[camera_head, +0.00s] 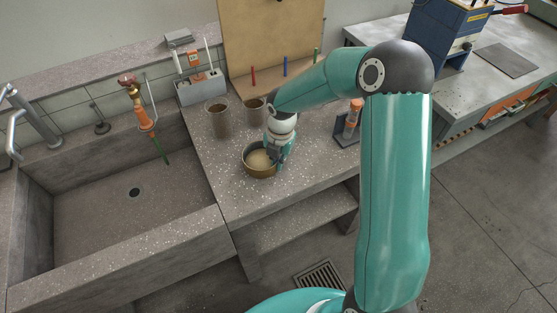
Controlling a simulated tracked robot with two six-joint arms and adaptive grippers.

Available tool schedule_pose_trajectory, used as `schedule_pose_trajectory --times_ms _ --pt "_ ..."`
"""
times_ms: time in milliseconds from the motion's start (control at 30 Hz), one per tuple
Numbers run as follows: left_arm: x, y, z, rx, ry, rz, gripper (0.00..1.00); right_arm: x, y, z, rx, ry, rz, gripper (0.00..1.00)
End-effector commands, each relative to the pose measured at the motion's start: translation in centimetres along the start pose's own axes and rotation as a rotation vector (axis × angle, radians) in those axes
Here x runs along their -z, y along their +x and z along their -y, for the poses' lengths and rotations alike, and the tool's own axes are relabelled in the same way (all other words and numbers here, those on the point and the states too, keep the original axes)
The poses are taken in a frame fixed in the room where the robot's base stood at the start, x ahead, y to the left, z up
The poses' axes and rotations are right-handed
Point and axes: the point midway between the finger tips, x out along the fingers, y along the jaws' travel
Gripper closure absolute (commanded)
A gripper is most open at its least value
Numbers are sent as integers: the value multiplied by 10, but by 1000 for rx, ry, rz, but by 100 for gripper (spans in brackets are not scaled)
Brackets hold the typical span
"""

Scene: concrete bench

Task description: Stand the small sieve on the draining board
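The small sieve (259,173) is a round, shallow brass-coloured ring with a pale mesh. It appears level, at or just above the speckled concrete draining board (225,180) to the right of the sink; I cannot tell whether it touches. My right gripper (276,158) points down at the sieve's right rim, its fingers overlapping that rim. The fingers are too small and partly hidden to show whether they are closed on it. My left gripper is not in view.
Two brown cylindrical containers, one nearer (219,122) and one farther (254,112), stand behind the sieve. A grey caddy (201,87) stands at the back. An orange-topped tool in a dark stand (349,130) is to the right. The sink (110,205) lies left. The board's front is clear.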

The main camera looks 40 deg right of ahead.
Motion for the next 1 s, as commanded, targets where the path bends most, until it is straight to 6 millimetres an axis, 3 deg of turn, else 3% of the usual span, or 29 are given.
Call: schedule_pose_trajectory --times_ms 200,300,400,767,1000 --pt "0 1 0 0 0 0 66 0 1 0 0 0 0 100" --pt "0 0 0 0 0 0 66 0 0 0 1 -1 -1 80" --pt "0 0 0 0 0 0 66 0 0 0 1 -1 -1 69" --pt "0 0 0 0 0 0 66 0 -4 0 0 -1 1 69" --pt "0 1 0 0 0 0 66 -1 -38 -1 -3 -1 4 69"
